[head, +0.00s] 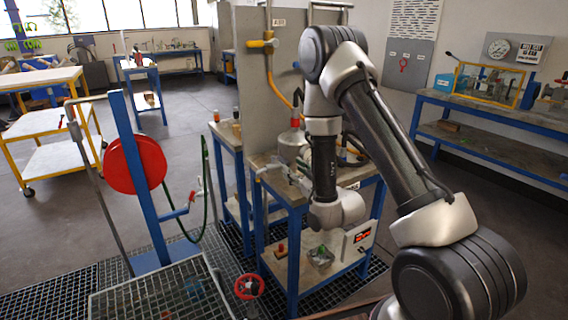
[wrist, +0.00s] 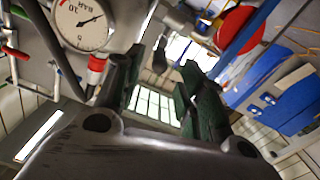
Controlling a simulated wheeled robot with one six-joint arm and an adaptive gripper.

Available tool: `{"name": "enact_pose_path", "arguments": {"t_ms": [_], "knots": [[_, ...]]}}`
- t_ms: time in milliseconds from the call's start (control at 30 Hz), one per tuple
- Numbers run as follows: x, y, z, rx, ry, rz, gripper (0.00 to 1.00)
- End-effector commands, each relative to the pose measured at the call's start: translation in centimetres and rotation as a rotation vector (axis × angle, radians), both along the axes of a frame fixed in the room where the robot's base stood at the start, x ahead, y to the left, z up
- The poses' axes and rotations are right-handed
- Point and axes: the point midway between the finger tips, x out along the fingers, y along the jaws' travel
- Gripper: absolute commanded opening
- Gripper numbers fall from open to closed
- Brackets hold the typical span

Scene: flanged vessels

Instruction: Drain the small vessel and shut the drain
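The small vessel (head: 291,148), a grey metal body with a red fitting (head: 295,122) on top, stands on the blue-framed bench, partly behind my forearm. Pale metal parts (head: 268,168) stick out low on its left; I cannot make out the drain valve or its handle position. My gripper (wrist: 158,88) shows in the wrist view with two dark fingers spread and a gap between them. A dark grey rod end (wrist: 160,55) shows in that gap, apparently beyond the fingers; contact is unclear. In the head view my gripper is hard to separate from the pipework.
A round pressure gauge (wrist: 82,24) and a red connector (wrist: 97,64) are close beside the fingers. A red reel (head: 135,163) on a blue post stands left. A red handwheel (head: 249,287) is low in front. A yellow valve (head: 262,43) is on the panel.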

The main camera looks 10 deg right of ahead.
Motion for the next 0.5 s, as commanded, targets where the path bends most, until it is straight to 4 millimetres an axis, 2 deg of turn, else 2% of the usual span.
{"name": "enact_pose_path", "arguments": {"t_ms": [300, 500], "knots": [[5.0, 1.7, 0.1, 0.001, -0.002, 0.000, 0.40], [6.5, 2.1, 0.1, 0.000, 0.000, 0.000, 0.40]]}}
